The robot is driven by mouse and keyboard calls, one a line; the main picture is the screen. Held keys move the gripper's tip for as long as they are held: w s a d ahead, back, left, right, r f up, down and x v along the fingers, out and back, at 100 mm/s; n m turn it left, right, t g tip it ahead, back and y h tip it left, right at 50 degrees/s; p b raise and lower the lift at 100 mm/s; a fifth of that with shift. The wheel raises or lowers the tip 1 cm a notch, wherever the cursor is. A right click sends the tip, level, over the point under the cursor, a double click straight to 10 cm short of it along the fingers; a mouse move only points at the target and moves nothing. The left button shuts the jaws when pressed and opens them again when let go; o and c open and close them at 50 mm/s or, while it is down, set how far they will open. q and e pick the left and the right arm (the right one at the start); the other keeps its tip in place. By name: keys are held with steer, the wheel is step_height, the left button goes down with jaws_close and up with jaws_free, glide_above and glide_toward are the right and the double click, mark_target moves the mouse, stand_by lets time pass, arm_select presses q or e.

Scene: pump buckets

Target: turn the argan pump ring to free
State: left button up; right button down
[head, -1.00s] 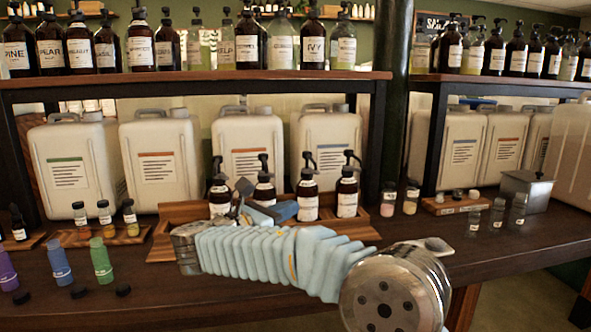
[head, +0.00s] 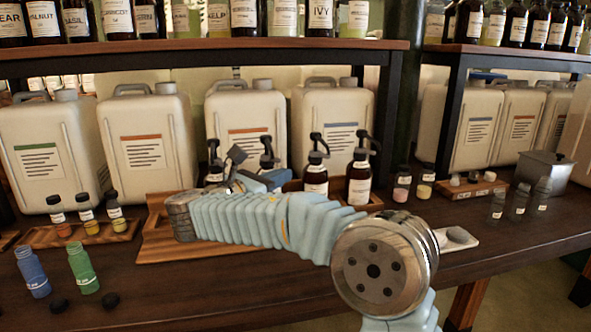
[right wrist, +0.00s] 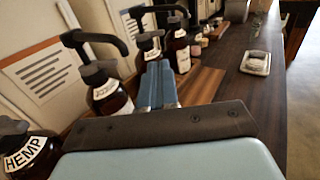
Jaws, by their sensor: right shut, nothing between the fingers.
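Several dark pump bottles stand in a row in a wooden tray (head: 150,240). I cannot read which one is argan. In the head view the two right ones, a third bottle (head: 316,180) and a fourth bottle (head: 359,187), show clearly; the two left ones are partly hidden behind my right arm. In the right wrist view the nearest bottle (right wrist: 28,152) reads HEMP, and a bottle with a black pump (right wrist: 108,92) stands beyond it. My right gripper (head: 280,178) is shut and empty, close in front of the row; its blue fingers (right wrist: 158,80) point along it. My left gripper is out of view.
White jugs (head: 145,145) stand close behind the row, under a shelf (head: 180,55) of bottles. Small vials (head: 87,215) and green (head: 83,265) and blue bottles are at the left. A metal pot (head: 545,172) is at the right. The front counter is mostly clear.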

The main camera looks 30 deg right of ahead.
mark_target(325, 158)
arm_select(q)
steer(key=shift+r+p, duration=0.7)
arm_select(e)
steer(key=x, duration=1.3)
steer(key=shift+s+r, duration=0.1)
